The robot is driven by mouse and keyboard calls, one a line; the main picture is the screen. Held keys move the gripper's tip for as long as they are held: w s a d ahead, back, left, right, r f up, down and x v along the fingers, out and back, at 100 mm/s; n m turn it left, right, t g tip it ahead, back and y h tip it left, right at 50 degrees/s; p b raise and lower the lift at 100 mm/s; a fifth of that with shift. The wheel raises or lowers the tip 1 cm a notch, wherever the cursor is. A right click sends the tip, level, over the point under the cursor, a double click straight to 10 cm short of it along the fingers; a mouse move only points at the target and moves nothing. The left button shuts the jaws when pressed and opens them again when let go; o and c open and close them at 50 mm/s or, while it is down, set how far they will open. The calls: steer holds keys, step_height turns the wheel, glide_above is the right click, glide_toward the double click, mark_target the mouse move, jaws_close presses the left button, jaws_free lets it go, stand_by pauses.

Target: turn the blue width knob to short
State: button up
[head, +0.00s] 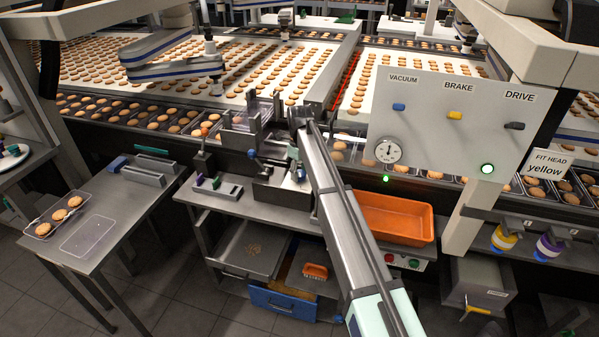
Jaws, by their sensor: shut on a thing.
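My arm reaches from the lower right to the grey metal tray-loading fixture (272,186) in the middle. My gripper (297,168) is at the fixture's right side, low beside my arm, and is small and partly hidden. The knob's pointer and any short or long marking are too small to read.
A lever with an orange-red ball (205,126) stands left of the fixture. An orange bin (396,217) is right of my arm. A control panel (440,135) with VACUUM, BRAKE and DRIVE knobs stands right. A side table (125,195) is at left. Biscuit conveyors run behind.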

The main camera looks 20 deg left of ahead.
mark_target(299, 173)
steer(key=shift+s+f, duration=0.1)
steer(key=shift+f, duration=0.05)
steer(key=o, duration=1.2)
steer(key=shift+r, duration=0.3)
step_height(299, 173, up, 12)
steer(key=shift+f, duration=0.2)
